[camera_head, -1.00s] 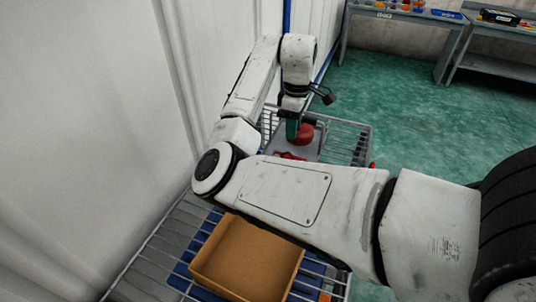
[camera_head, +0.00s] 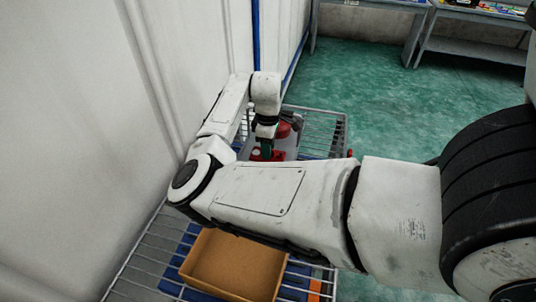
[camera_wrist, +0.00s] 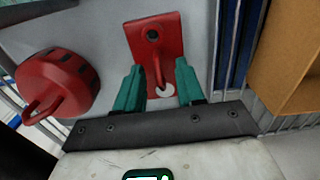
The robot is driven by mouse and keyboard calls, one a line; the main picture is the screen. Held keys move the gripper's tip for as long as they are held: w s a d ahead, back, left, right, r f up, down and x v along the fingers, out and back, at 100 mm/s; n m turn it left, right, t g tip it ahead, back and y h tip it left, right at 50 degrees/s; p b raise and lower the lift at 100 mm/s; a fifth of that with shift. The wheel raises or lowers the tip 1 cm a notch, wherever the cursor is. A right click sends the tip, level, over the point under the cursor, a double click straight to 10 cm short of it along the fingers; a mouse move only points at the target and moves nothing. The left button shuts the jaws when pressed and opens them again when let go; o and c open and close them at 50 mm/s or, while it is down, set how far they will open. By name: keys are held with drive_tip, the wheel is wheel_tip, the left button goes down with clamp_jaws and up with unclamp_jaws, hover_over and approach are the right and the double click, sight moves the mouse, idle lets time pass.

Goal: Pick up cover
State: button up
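In the wrist view, a red plate-like part (camera_wrist: 151,37) with a dark hole and a curved red hook lies on a light grey surface. A round red part (camera_wrist: 60,83) with dark notches and a red ring lies to its left. I cannot tell for sure which is the cover. My gripper (camera_wrist: 159,66) is open; its teal fingers stand on either side of the red hook, apart from it as far as shows. In the head view, my gripper (camera_head: 264,151) is low over the cart, in front of the round red part (camera_head: 284,129); the plate-like part is mostly hidden.
The parts lie on a wire-railed cart (camera_head: 322,127) beside a white wall (camera_head: 60,130). A brown open box (camera_head: 232,265) stands nearer on the cart; its edge also shows right in the wrist view (camera_wrist: 285,60). Open green floor (camera_head: 385,90) lies to the right, with benches behind.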

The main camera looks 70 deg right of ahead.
drive_tip(key=shift+f, duration=0.25)
drive_tip(key=shift+c, duration=0.5)
clamp_jaws()
